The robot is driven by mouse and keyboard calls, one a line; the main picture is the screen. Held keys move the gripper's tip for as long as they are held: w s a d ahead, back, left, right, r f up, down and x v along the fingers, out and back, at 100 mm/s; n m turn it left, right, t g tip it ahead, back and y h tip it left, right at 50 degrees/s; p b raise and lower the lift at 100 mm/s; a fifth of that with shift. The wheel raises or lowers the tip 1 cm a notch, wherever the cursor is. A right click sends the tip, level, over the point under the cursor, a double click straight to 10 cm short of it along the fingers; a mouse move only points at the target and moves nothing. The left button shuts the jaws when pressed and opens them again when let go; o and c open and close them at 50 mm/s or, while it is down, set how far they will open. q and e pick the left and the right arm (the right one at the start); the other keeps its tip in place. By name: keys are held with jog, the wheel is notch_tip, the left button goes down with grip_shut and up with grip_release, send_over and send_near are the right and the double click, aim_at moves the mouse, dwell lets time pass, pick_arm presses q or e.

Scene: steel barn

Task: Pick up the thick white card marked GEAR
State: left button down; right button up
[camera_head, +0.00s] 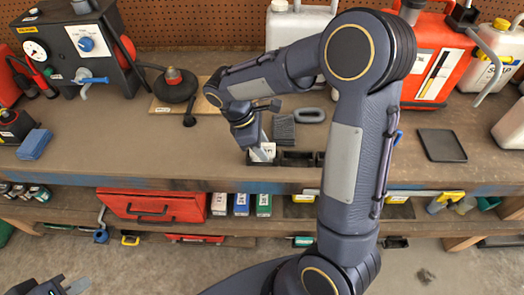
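A white card (265,152) with dark lettering stands in the left compartment of a low black tray (292,158) near the bench's front edge. The lettering is too small to read surely. My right gripper (257,142) points down at this card, its fingertips at the card's upper part. The fingers are partly hidden by the wrist, so I cannot tell whether they are closed on it. My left gripper (68,284) is partly in view at the lower left corner, low and away from the bench, with its finger tips apart and nothing between them.
A ribbed grey block (284,128) and a grey ring-like piece (310,115) lie just behind the tray. A dark flat plate (442,145) lies to the right. Red and white jugs stand at the back. A red toolbox (152,205) is on the lower shelf.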

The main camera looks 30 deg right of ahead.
jog(key=shift+s+f, duration=0.1)
jog(key=shift+f, duration=0.1)
grip_shut()
jog(key=shift+r, duration=0.15)
